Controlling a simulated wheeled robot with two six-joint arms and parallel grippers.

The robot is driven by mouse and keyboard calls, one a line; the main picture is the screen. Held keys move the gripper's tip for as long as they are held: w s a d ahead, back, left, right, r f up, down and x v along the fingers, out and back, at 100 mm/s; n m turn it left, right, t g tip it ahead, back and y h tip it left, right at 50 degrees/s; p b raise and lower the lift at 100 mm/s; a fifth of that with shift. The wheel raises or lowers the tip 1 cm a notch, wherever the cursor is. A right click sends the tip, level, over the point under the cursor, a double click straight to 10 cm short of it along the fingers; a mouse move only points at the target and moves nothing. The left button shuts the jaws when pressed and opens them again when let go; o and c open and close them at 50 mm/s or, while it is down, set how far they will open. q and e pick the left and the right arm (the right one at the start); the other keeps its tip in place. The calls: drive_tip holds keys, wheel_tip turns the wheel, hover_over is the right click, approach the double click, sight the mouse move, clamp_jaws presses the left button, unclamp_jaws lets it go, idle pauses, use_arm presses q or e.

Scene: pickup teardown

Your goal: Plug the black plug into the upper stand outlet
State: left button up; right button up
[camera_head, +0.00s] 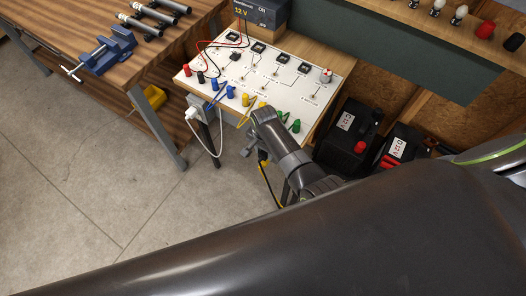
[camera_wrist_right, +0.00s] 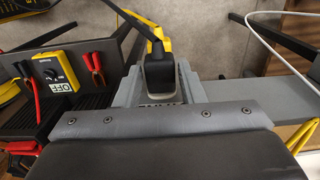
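My right gripper (camera_wrist_right: 160,78) is shut on the black plug (camera_wrist_right: 158,72), with a grey jaw on each side of it in the right wrist view. A dark cable with yellow parts leads away from the plug. In the head view the right gripper (camera_head: 250,148) is below the front edge of the white panel, and the plug is mostly hidden by my wrist. The stand (camera_head: 204,132) is left of it, apart from it, with a white plug (camera_head: 192,113) and white cable at its top. The stand's upper outlet cannot be made out. My left gripper is not in view.
The white panel (camera_head: 283,78) with coloured terminals and wires lies just above the gripper. A workbench (camera_head: 100,80) with a blue vise (camera_head: 108,50) is at left. Black batteries (camera_head: 347,138) stand at right. The lower-left floor is clear. My arm covers the lower right.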

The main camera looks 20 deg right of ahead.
drive_tip(key=o, duration=0.3)
